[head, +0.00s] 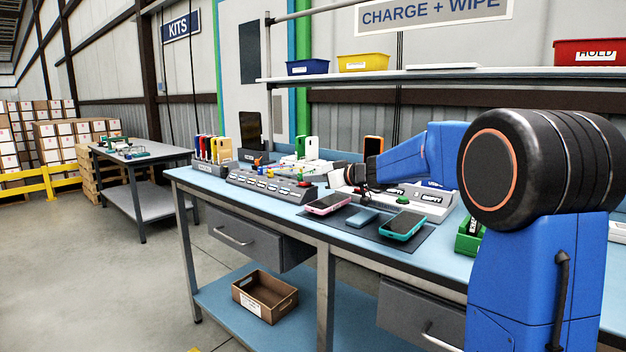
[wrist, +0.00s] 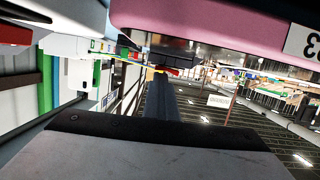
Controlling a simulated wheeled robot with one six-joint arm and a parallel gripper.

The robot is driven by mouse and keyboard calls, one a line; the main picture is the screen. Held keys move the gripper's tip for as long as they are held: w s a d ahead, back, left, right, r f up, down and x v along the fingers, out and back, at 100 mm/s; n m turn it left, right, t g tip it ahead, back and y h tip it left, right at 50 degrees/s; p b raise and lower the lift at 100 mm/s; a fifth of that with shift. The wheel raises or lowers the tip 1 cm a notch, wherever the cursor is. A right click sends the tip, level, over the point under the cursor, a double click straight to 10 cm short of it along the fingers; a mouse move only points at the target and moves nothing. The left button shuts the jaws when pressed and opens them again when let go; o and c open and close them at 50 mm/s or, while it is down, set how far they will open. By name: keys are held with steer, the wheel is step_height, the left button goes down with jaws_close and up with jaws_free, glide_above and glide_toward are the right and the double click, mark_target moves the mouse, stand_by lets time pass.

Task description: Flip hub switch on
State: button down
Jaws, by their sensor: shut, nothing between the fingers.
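The hub (head: 268,187) is a long grey strip with a row of labelled ports on the blue bench. A small red part (head: 305,183), which looks like its switch, sits at its right end. I cannot tell which way the switch is set. My gripper (head: 345,180) is low over the bench, right of the hub and behind the pink phone (head: 327,204). In the wrist view my gripper (wrist: 160,76) shows as a narrow dark bar, shut and empty. A small red part (wrist: 168,71) appears close to the fingertips; contact cannot be told.
A teal phone (head: 403,225) and a small blue-grey block (head: 362,217) lie on the dark mat (head: 385,238). The pink phone (wrist: 215,22) looms close in the wrist view. A shelf (head: 420,76) with bins runs above.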

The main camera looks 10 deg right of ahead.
steer(key=r, duration=0.4)
steer(key=shift+w+d, duration=0.15)
steer(key=shift+d, duration=0.05)
steer(key=v, duration=1)
steer(key=shift+w+d, duration=0.1)
steer(key=shift+d, duration=0.05)
